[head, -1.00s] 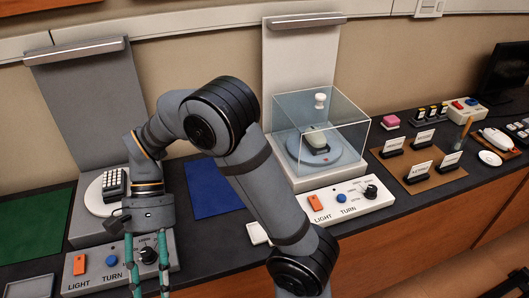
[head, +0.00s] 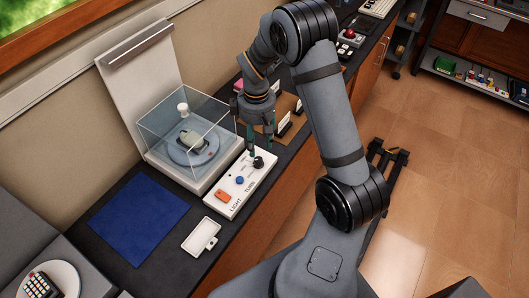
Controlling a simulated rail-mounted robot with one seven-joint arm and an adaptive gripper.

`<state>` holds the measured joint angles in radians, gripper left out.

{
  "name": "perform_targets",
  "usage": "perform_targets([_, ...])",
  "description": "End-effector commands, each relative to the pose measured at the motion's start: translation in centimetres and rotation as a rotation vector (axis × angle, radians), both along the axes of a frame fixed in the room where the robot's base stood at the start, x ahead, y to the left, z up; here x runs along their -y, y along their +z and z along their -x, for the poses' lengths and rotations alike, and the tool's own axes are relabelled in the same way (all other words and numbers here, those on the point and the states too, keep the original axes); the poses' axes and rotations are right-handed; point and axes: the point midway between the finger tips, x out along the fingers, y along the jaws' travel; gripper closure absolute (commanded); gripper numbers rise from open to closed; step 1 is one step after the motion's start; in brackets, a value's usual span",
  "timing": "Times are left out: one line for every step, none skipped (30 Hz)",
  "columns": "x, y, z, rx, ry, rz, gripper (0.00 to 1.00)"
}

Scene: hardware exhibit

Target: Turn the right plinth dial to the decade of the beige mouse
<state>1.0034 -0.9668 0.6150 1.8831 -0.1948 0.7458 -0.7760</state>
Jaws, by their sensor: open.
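The right plinth's white control panel (head: 238,186) carries an orange LIGHT switch, a blue button and a black dial (head: 258,163) at its far right end. The dial's decade marks are too small to read. My gripper (head: 261,148) points down with its teal fingers apart, just above or around the dial; I cannot tell whether they touch it.
A blue mat (head: 138,220) and a small white framed tag (head: 201,236) lie left of the panel. The left plinth's white disc (head: 62,277) holds a keypad-like device at the lower left. Cards on a brown board (head: 285,108) stand just beyond my gripper. The counter's front edge is close.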

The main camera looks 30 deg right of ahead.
Motion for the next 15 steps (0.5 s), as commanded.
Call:
perform_targets([0.1,-1.0,0.2,-0.007,-0.001,0.0,0.58])
perform_targets([0.1,-1.6,0.2,-0.007,-0.001,0.0,0.58])
perform_targets([0.0,-2.4,0.2,-0.007,-0.002,0.0,0.58])
perform_targets([0.0,-2.9,0.2,-0.006,-0.003,-0.001,0.58])
perform_targets([0.1,-3.5,0.2,-0.007,-0.003,0.0,0.58])
perform_targets([0.0,-4.2,0.2,-0.006,-0.001,-0.001,0.58])
perform_targets([0.0,-4.6,0.2,-0.006,-0.002,-0.001,0.58])
perform_targets([0.0,-5.1,0.2,-0.005,-0.003,0.0,0.58])
perform_targets([0.0,-5.6,0.1,-0.004,-0.004,-0.001,0.58])
perform_targets([0.0,-6.0,0.1,-0.004,-0.003,-0.001,0.58])
perform_targets([0.0,-6.3,0.1,-0.004,-0.004,-0.001,0.58])
perform_targets([0.0,-6.6,0.1,-0.004,-0.003,-0.001,0.58])
perform_targets([0.0,-6.9,0.1,-0.003,-0.003,-0.001,0.58])
perform_targets([0.0,-7.1,0.1,-0.003,-0.003,-0.001,0.58])
perform_targets([0.0,-7.2,0.1,-0.002,-0.004,-0.001,0.58])
